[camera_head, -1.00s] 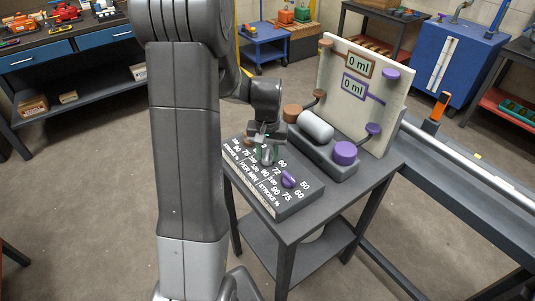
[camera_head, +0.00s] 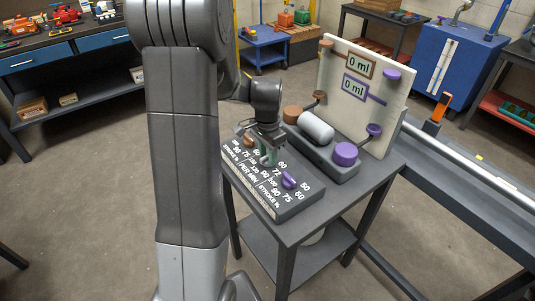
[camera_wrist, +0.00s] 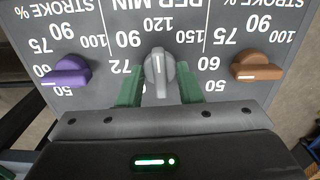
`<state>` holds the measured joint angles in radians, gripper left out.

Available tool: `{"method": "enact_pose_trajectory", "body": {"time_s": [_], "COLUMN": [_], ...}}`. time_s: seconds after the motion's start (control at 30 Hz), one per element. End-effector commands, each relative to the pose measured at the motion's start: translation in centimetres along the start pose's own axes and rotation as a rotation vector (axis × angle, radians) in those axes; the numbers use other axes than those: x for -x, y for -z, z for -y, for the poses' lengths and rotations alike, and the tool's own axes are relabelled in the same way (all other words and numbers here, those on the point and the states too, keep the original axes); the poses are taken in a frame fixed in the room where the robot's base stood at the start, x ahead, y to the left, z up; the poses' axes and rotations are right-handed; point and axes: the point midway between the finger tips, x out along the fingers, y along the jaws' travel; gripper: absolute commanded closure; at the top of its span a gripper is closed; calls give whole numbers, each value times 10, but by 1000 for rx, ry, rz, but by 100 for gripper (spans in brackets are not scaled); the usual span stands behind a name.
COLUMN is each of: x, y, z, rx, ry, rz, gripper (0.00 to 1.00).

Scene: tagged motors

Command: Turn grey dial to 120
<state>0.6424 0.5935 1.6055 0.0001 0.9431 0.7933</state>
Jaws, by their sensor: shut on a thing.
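The grey dial (camera_wrist: 158,72) sits in the middle of the console in the wrist view, under the upside-down PER MIN heading. Its knob lies nearly straight up the picture, with its narrow end towards the 120. Numbers 72 and 90 are on its left and 150 on its upper right. My gripper (camera_wrist: 159,88) is shut on the grey dial, one green finger on each side. In the head view my gripper (camera_head: 268,157) is down on the console (camera_head: 297,208), and the dial is mostly hidden there.
A purple dial (camera_wrist: 67,72) is left of the grey one and a brown dial (camera_wrist: 258,66) right, both close to my fingers. Behind the console stand a pump with a white cylinder (camera_head: 316,126) and a panel (camera_head: 364,118) with two displays reading 0 ml.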

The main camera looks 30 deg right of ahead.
Motion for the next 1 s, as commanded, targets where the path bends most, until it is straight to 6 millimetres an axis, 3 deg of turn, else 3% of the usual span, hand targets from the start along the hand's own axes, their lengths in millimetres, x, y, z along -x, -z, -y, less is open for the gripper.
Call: {"method": "enact_pose_trajectory", "body": {"time_s": [0.63, 0.67, 0.77, 1.0], "x": [2, 2, 1, 1], "y": [1, 1, 1, 0], "z": [1, 1, 1, 0], "rx": [-50, -50, -50, -50], "ry": [3, 3, 2, 1], "rz": [-3, -3, -3, -1], "gripper": [90, 64, 46, 46]}}
